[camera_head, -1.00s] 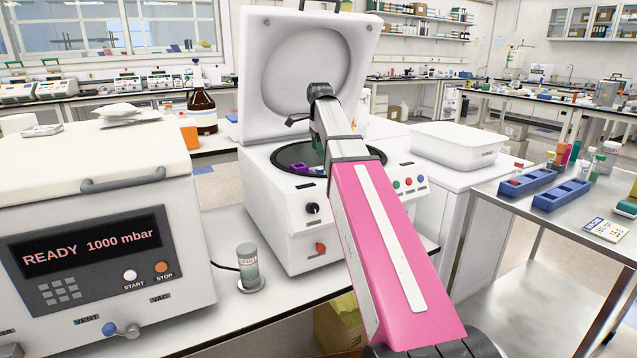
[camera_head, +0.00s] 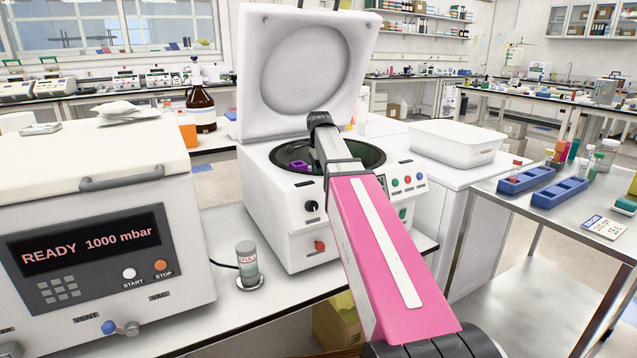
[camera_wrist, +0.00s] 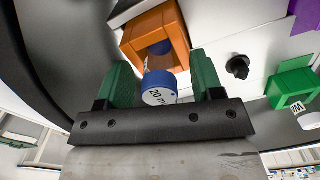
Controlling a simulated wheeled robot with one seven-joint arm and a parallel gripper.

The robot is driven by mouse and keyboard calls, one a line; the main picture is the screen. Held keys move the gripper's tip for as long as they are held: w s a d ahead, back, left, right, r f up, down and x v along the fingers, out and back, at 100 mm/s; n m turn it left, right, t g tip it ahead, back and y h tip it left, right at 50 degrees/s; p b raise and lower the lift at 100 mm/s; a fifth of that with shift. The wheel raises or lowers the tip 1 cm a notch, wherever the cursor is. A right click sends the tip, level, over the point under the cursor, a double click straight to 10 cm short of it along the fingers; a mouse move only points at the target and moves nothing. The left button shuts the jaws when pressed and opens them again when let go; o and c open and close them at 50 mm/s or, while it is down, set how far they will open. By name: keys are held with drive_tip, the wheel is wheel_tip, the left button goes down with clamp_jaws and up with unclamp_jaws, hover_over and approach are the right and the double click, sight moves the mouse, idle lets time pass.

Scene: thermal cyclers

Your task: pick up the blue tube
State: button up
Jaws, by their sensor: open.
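The blue tube (camera_wrist: 160,88) shows its round blue cap end, marked "20 m…", in the wrist view. It is at an orange rotor bucket (camera_wrist: 178,28) inside the open centrifuge (camera_head: 280,222). My gripper (camera_wrist: 161,66) has green fingers spread on the left and right of the tube's cap, with a gap to each side visible. The cap lies close to the gripper's dark palm bar in the picture; I cannot tell whether they touch. In the head view my arm reaches into the centrifuge bowl and hides the gripper and tube.
A purple bucket (camera_head: 300,166) and, in the wrist view, a green bucket (camera_wrist: 291,86) with a white-capped tube (camera_wrist: 309,120) sit around a black rotor knob (camera_wrist: 237,66). The raised lid (camera_head: 305,70) stands behind. A vacuum oven (camera_head: 95,240) is at left, a white bin (camera_head: 455,143) at right.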

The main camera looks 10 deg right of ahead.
drive_tip(key=c, duration=1)
